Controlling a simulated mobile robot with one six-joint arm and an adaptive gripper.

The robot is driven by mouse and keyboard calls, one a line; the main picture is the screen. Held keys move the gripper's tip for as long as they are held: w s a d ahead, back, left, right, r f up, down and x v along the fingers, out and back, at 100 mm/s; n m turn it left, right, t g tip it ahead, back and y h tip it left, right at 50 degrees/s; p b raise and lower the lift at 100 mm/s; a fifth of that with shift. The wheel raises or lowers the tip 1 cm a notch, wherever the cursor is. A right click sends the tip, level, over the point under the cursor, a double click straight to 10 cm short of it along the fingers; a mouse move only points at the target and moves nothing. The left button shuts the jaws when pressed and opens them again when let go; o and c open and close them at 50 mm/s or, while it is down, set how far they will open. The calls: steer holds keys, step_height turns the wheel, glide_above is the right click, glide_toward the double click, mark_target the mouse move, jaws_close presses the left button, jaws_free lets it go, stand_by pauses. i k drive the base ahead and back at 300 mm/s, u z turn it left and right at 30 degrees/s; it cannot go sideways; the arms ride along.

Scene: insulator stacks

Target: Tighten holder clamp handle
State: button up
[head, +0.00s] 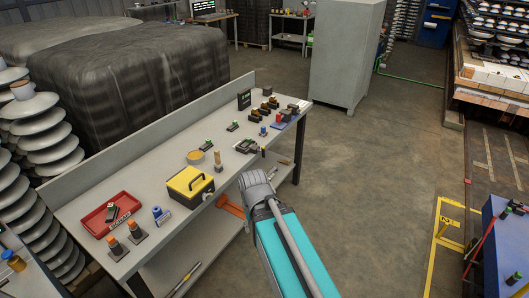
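A grey workbench (135,178) runs diagonally across the middle of the head view, with several small tools and devices on it. I cannot tell which of these, if any, is the holder clamp, and I cannot make out its handle. A small blue device (157,212) with a white label stands near the bench's front edge. My teal arm link with its grey end reaches up from the bottom to the bench's front side. My gripper's fingers do not show, so I cannot see whether it holds anything.
On the bench are a red tray (109,214), two orange-topped posts (136,232), a yellow-topped box (190,184) and a round yellow-rimmed tin (195,157). Insulator stacks (38,130) stand at left. A grey cabinet (345,55) stands behind. Open floor (375,165) lies right of the bench.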

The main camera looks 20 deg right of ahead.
mark_target(263, 150)
steer(key=u, duration=0.1)
steer(key=i, duration=1)
steer(key=z, duration=0.1)
